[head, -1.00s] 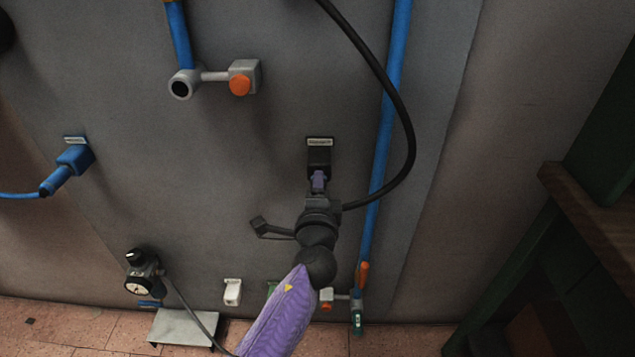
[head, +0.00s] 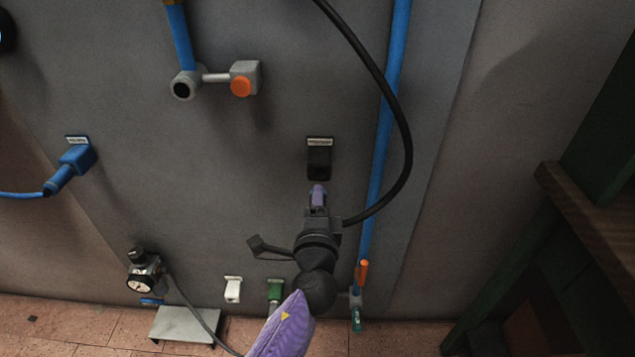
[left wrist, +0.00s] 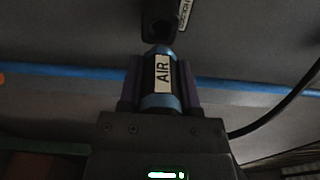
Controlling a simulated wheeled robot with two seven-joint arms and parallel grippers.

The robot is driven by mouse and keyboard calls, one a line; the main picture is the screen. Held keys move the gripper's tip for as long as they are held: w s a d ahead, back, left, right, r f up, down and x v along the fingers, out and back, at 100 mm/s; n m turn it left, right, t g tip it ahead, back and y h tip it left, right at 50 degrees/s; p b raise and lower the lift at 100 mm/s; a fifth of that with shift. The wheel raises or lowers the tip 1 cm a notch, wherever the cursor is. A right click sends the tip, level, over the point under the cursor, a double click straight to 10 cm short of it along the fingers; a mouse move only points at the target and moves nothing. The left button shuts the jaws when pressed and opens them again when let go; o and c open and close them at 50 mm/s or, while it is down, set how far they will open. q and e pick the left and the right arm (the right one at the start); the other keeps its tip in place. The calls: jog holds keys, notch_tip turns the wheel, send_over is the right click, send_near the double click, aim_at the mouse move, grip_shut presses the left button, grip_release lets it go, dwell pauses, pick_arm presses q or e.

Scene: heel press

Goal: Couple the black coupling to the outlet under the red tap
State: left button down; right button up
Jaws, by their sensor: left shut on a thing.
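My left gripper (head: 318,194) is shut on a coupling (left wrist: 160,85), seen between its purple fingers in the left wrist view. The coupling has a dark body, blue ends and a white AIR label. In the head view it is mostly hidden by the gripper, and a black hose (head: 407,130) runs to it. The gripper is just below a labelled black holder (head: 319,160) on the grey panel, apart from it. Two valves have orange-red handles: one high (head: 241,86) beside a grey round opening (head: 182,88), one low (head: 362,272) above a teal end (head: 356,319).
A blue connector (head: 75,159) with a cable sits on the panel at left. Low down are a gauge (head: 141,283), a metal plate (head: 187,324), a white fitting (head: 233,289) and a green fitting (head: 276,290). A blue pipe (head: 385,150) runs down right of the gripper.

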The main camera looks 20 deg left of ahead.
pick_arm(q)
jog(key=shift+s+d, duration=0.1)
jog(key=shift+s, duration=0.1)
pick_arm(e)
jog(key=shift+a, duration=0.15)
pick_arm(q)
jog(key=shift+s+d, duration=0.1)
jog(key=shift+s, duration=0.35)
jog(key=shift+v, duration=1.3)
jog(key=shift+r+p, duration=0.25)
jog(key=shift+p, duration=0.2)
jog(key=s+a+r+p, duration=0.3)
jog(key=a+r+p, duration=0.5)
jog(key=a+p, duration=0.1)
jog(key=s+a+r+p, duration=0.3)
jog(key=a+r+p, duration=0.6)
jog(key=a, duration=0.3)
jog(key=shift+r, duration=0.25)
pick_arm(e)
jog(key=w+a+r+t, duration=0.1)
jog(key=w+r, duration=0.1)
jog(key=r, duration=0.7)
jog(key=w+a+r+t, duration=0.1)
jog(key=w+a+r, duration=0.1)
jog(key=r, duration=0.7)
jog(key=shift+w+a+y, duration=0.3)
jog(key=shift+w+y, duration=0.1)
jog(key=shift+w, duration=0.45)
jog(key=shift+r, duration=0.1)
